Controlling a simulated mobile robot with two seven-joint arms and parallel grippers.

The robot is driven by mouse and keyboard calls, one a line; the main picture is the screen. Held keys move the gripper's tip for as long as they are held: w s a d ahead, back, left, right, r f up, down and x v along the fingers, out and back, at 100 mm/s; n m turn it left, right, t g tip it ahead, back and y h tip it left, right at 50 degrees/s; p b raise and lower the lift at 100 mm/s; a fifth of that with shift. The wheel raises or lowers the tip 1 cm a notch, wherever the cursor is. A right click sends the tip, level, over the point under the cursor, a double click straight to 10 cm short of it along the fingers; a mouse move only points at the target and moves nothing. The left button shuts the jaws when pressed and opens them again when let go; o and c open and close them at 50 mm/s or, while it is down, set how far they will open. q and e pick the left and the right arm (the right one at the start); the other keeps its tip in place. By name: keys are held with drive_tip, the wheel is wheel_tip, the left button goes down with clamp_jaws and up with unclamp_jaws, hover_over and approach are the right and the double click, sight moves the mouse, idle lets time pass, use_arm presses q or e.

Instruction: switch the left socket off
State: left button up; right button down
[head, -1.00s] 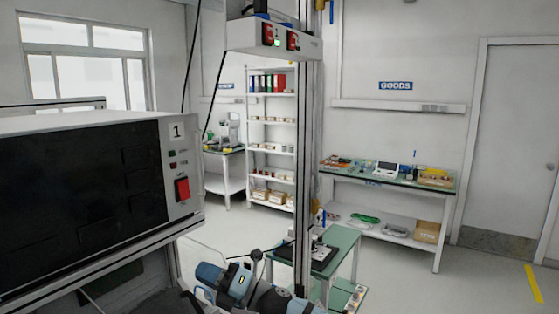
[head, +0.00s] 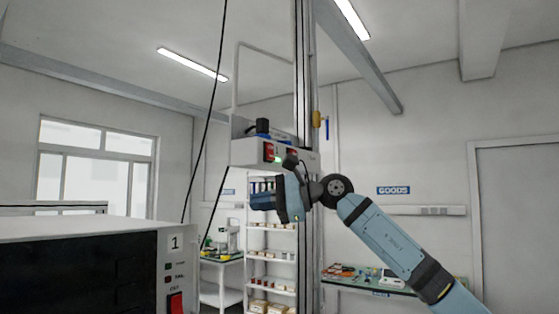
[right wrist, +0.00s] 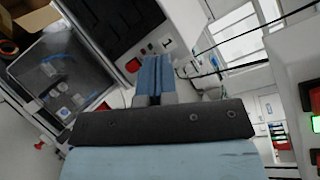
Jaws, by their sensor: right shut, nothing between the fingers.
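The white socket box (head: 240,153) is mounted on the upright post in the head view. Its left red switch (head: 269,152) is in plain sight with a small green light beside it. The right red switch (head: 292,153) is partly hidden by my right arm. My right gripper (head: 256,202) is below the box, apart from the left switch, with its blue fingers pointing left. In the right wrist view its fingers (right wrist: 153,72) are together and empty. That view also shows part of the box at the right edge, with a lit green light (right wrist: 316,123). My left gripper is not in view.
A cabinet marked 1 (head: 80,230) with a red switch (head: 175,303) stands at the lower left. A black cable (head: 212,108) hangs left of the box. White shelves (head: 257,240) and a bench (head: 345,281) stand behind.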

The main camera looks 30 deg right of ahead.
sight(272, 156)
drive_tip(key=s+d+r+n+t+h, duration=0.1)
drive_tip(key=s+d+r+t+h, duration=0.3)
drive_tip(key=d+r, duration=0.9)
drive_tip(key=s+r+h, duration=0.1)
drive_tip(key=s+h, duration=0.1)
drive_tip(key=s, duration=0.2)
drive_tip(key=shift+d, duration=0.35)
drive_tip(key=p+x, duration=0.4)
drive_tip(key=x, duration=0.9)
drive_tip(key=shift+a+r, duration=0.1)
drive_tip(key=shift+w+a, duration=0.1)
drive_tip(key=shift+w, duration=0.3)
drive_tip(key=shift+f, duration=0.2)
